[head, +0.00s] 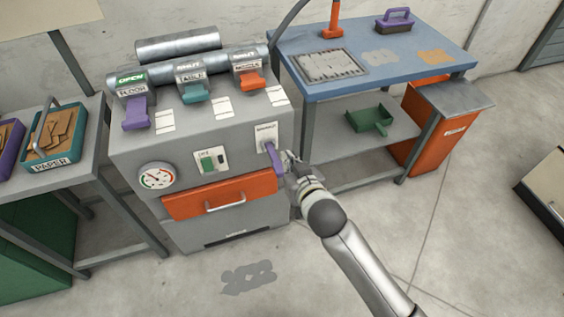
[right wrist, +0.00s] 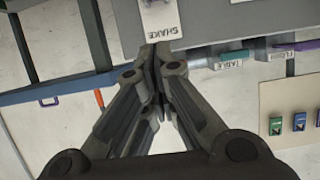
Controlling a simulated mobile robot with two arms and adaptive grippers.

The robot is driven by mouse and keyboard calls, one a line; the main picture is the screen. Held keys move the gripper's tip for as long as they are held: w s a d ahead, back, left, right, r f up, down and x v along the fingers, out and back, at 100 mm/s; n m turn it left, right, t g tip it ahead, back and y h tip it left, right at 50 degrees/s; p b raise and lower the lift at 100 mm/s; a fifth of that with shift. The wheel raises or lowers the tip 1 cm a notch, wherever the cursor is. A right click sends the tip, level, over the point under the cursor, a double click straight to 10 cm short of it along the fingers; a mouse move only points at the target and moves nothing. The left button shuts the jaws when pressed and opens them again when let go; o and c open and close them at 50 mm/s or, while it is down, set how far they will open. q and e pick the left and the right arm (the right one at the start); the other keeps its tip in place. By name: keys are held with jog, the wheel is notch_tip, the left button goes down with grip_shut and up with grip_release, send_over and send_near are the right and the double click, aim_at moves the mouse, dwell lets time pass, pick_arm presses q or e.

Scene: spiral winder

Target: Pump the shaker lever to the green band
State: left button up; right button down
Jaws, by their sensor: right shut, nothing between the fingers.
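The shaker lever (head: 273,157) is purple and sits on the right part of the grey machine's front, under a small white label. The round gauge (head: 156,177) on the machine's left front has a coloured rim with green and red; its needle is too small to read exactly. My right gripper (head: 287,160) is shut and empty, close beside the lever's right side; I cannot tell if they touch. In the right wrist view the closed fingers (right wrist: 152,62) point at the machine below the SHAKE label (right wrist: 160,30), and the lever is hidden. My left gripper is not in view.
An orange drawer (head: 220,196) with a metal handle is below the gauge. A green switch (head: 208,163) sits between gauge and lever. Purple, teal and orange levers line the top. A blue-topped table (head: 400,75) stands at right. The floor in front is clear, with grey spots (head: 248,276).

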send_over(282, 170)
notch_tip(282, 170, down, 2)
jog(key=shift+f, duration=0.1)
notch_tip(282, 170, down, 2)
jog(key=shift+w+a+f, duration=0.1)
jog(key=shift+f, duration=1)
jog(key=shift+f+b, duration=0.1)
jog(key=shift+b, duration=0.3)
